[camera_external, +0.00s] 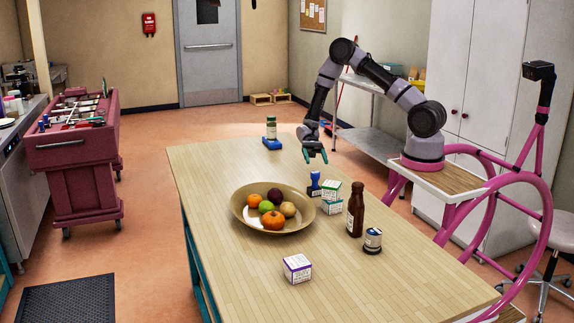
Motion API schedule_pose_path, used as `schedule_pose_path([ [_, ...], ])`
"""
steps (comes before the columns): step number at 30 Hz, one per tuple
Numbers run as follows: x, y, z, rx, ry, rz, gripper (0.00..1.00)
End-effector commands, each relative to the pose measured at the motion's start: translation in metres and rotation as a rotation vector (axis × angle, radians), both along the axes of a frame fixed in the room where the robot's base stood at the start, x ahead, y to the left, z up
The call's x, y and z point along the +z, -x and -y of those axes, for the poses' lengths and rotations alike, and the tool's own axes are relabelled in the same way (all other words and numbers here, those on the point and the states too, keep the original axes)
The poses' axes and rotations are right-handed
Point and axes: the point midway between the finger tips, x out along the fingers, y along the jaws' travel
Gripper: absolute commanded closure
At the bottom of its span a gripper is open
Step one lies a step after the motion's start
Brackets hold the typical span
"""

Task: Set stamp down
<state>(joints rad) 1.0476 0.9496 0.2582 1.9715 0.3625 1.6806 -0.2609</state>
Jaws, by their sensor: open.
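A blue stamp (315,183) with a knob-like handle stands upright on the wooden table (220,175), right of the fruit bowl. My gripper (315,158) is above it, fingers pointing down, spread apart and with nothing between them. A small gap shows between the fingertips and the top of the stamp's handle.
Stacked small green-and-white boxes (331,190) stand close right of the stamp, with a brown bottle (355,210) and a small labelled jar (373,239) beyond. The fruit bowl (246,220) is close left. A purple-and-white box (297,268) stands in front. A green-capped jar (271,128) stands behind.

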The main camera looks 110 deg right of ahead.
Motion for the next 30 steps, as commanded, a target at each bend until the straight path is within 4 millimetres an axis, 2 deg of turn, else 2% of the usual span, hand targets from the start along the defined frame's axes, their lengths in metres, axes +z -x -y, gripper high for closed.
schedule_pose_path([
  [1,0.017,-0.002,-0.012,0.060,0.077,0.016,0.25],
  [3,0.037,-0.001,-0.028,0.142,0.188,0.038,0.25],
  [14,0.135,0.024,-0.102,0.483,0.734,0.241,0.25],
  [23,0.212,0.064,-0.152,0.648,1.138,0.534,0.25],
  [30,0.267,0.106,-0.182,0.684,1.405,0.840,0.25],
])
